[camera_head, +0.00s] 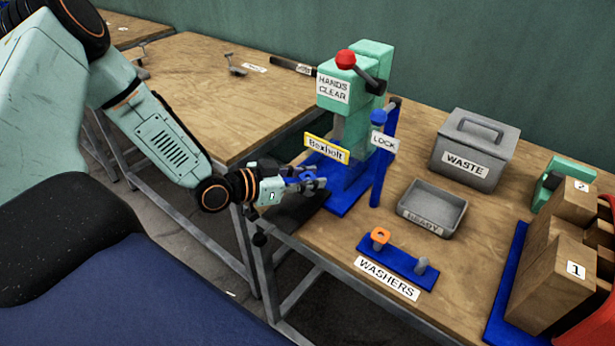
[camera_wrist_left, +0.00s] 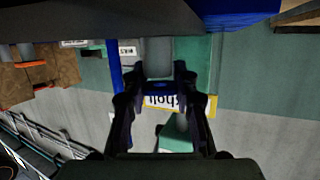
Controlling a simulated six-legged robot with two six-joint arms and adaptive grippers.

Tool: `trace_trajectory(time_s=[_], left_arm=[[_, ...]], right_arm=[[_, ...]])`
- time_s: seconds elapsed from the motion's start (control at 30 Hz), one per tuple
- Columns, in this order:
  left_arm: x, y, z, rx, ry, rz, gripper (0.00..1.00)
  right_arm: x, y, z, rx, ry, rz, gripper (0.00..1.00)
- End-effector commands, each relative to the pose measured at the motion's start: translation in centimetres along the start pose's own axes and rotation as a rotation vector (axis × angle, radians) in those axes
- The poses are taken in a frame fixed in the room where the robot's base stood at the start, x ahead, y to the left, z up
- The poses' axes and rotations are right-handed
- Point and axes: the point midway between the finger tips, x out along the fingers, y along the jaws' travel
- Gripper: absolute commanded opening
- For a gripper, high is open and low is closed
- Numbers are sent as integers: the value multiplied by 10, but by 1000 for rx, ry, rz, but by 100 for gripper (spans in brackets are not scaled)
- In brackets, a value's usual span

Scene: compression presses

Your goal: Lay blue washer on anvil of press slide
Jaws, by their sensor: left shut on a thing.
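My left gripper (camera_head: 314,184) reaches in from the left at the front of the green press (camera_head: 356,100). It is shut on the blue washer (camera_head: 307,177), which shows as a small blue piece between its fingers. In the left wrist view the gripper (camera_wrist_left: 160,70) has the blue washer (camera_wrist_left: 158,88) between its fingertips. The dark press slide (camera_head: 296,210) sticks out of the press front at the table edge, below the gripper. The washer appears above it and apart from it. The anvil is not clearly visible, partly behind the fingers. My right gripper is out of view.
The press has a red-knobbed lever (camera_head: 346,60), a yellow-edged Boxholt sign (camera_head: 326,149) and a blue LOCK post (camera_head: 379,160) to its right. A washer stand (camera_head: 398,262) with an orange washer, a grey READY tray (camera_head: 433,206) and a WASTE bin (camera_head: 474,145) stand further right.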

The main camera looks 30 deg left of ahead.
Motion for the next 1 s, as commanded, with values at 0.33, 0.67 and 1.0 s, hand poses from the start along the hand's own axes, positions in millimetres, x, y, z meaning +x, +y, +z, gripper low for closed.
trace_trajectory(time_s=[0.33, 0.67, 1.0], left_arm=[[-1, 5, 8, -10, -23, 9, 15], [1, 2, 2, -5, -15, 7, 15], [1, 1, 0, -3, -11, 5, 15]], right_arm=[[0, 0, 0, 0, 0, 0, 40], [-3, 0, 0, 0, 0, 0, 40], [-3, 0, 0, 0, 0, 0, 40]])
